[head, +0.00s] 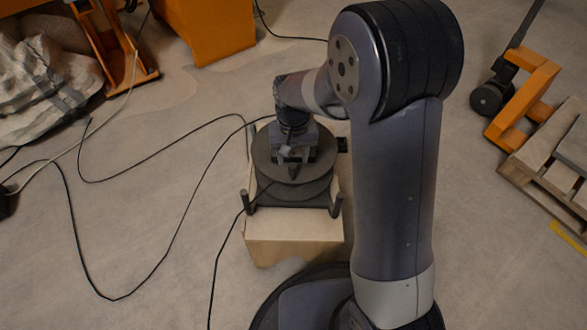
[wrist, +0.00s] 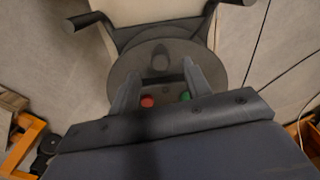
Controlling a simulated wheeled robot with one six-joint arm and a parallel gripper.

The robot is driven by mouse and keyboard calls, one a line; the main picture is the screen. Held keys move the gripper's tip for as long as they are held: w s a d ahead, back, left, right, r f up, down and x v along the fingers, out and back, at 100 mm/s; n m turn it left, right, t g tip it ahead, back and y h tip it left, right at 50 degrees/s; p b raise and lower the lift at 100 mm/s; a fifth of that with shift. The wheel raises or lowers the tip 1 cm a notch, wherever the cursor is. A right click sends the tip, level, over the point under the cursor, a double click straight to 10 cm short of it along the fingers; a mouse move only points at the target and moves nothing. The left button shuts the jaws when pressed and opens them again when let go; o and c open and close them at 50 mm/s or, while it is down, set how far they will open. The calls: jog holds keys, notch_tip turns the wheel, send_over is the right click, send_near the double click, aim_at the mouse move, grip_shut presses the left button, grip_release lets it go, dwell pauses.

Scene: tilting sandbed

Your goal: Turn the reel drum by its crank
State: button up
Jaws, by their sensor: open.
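The reel drum (head: 268,172) is a dark grey round disc on a dark stand, on top of a pale wooden box. In the wrist view its face (wrist: 212,60) lies beyond the fingertips. A small dark upright knob (wrist: 160,61), perhaps the crank's grip, shows on the disc between the fingertips. My gripper (head: 291,158) is above the drum; in the wrist view (wrist: 160,74) its two fingers are apart, one on each side of the knob. I cannot tell whether they touch it. The gripper hides part of the drum in the head view.
Dark posts (head: 335,205) stick out at the stand's front corners. The wooden box (head: 293,242) stands on the floor, with black cables (head: 180,228) around it. Red (wrist: 147,101) and green (wrist: 185,96) buttons show between the fingers. An orange pallet truck (head: 520,95) stands right.

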aim_at(293, 166)
notch_tip(293, 166, down, 6)
jog(key=shift+r+b, duration=0.25)
jog(key=shift+b, duration=0.6)
jog(key=shift+c, duration=0.5)
grip_shut()
